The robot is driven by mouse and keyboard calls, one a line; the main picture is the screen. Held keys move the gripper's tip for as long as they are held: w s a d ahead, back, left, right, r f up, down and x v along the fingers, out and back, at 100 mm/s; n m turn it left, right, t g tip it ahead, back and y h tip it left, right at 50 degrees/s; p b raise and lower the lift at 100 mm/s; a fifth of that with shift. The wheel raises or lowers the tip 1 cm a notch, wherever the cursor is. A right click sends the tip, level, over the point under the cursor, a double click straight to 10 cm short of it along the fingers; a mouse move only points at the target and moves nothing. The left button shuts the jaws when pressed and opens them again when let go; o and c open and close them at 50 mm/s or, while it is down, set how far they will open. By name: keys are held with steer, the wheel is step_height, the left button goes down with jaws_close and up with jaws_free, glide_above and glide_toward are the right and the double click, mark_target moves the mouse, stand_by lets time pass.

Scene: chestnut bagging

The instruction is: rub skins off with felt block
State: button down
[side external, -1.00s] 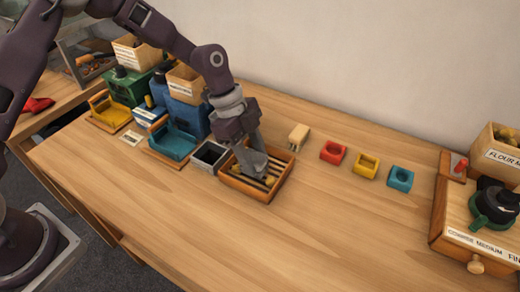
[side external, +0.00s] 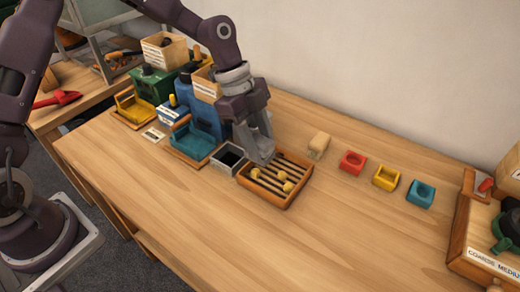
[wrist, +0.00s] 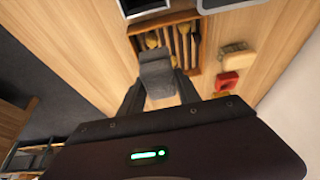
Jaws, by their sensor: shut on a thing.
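My gripper (side external: 258,138) is shut on a dark grey felt block (wrist: 156,74), which shows between the two fingers in the wrist view. In the side view the block (side external: 263,154) is over the back left part of a wooden tray (side external: 265,197). I cannot tell whether it touches the tray. The block and fingers hide part of the tray in the wrist view.
A dark open bin (side external: 228,159) stands close left of the tray, then a teal chute (side external: 192,143) and blue machine. A pale block (side external: 319,145) and red (side external: 352,162), yellow (side external: 386,177) and teal (side external: 420,193) holders stand right. The front table is clear.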

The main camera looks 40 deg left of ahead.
steer(key=shift+r, duration=1.3)
steer(key=shift+f, duration=0.2)
